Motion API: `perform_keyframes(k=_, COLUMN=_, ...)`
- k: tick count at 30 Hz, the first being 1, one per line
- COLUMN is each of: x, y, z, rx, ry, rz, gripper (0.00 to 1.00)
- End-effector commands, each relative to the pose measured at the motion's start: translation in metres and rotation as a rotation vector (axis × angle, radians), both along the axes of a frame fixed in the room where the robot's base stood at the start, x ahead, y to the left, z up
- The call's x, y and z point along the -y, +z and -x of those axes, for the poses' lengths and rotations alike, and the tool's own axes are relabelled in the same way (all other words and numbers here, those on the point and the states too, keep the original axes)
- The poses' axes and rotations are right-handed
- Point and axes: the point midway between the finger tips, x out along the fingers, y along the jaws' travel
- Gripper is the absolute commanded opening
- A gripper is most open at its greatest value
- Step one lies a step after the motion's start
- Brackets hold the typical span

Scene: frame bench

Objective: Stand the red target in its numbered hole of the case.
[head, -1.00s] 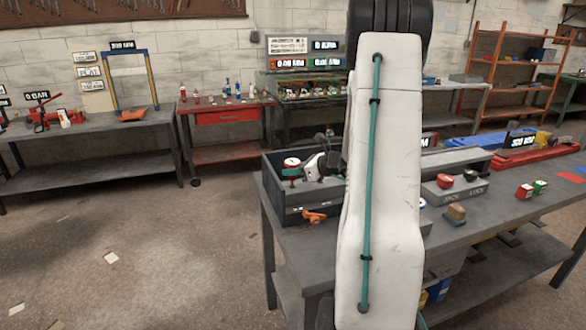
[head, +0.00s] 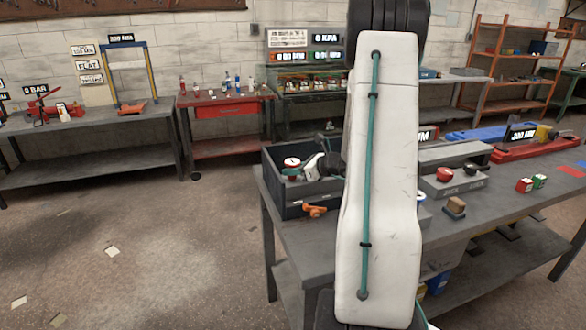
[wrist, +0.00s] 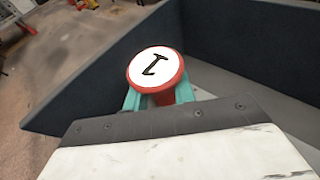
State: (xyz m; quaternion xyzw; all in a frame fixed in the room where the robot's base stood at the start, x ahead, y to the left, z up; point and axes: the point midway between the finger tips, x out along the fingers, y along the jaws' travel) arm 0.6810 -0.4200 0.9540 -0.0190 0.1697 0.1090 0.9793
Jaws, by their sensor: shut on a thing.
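The red target (wrist: 157,70) has a round white top with a black mark like a 1. My gripper (wrist: 158,98), with teal fingers, is shut on it. In the head view, the target (head: 292,162) shows as a small red and white disc over the left part of the dark grey case (head: 305,200). My gripper (head: 300,173) reaches in from the right there. The case walls (wrist: 85,85) rise around the target in the wrist view. The target's lower end and the numbered holes are hidden. I cannot tell whether it touches the case floor.
An orange clamp-like piece (head: 315,211) lies by the case's front wall. My white arm hides the middle.

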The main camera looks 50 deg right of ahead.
Motion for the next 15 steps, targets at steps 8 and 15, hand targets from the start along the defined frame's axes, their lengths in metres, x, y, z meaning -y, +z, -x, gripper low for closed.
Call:
perform_keyframes(k=8, x=-0.0001, y=-0.0042, z=0.0, rx=0.0, ry=0.0, rz=0.0, gripper=0.51)
perform_keyframes(k=15, x=-0.0001, y=-0.0043, z=0.0001, rx=0.0, ry=0.0, rz=0.0, gripper=0.51)
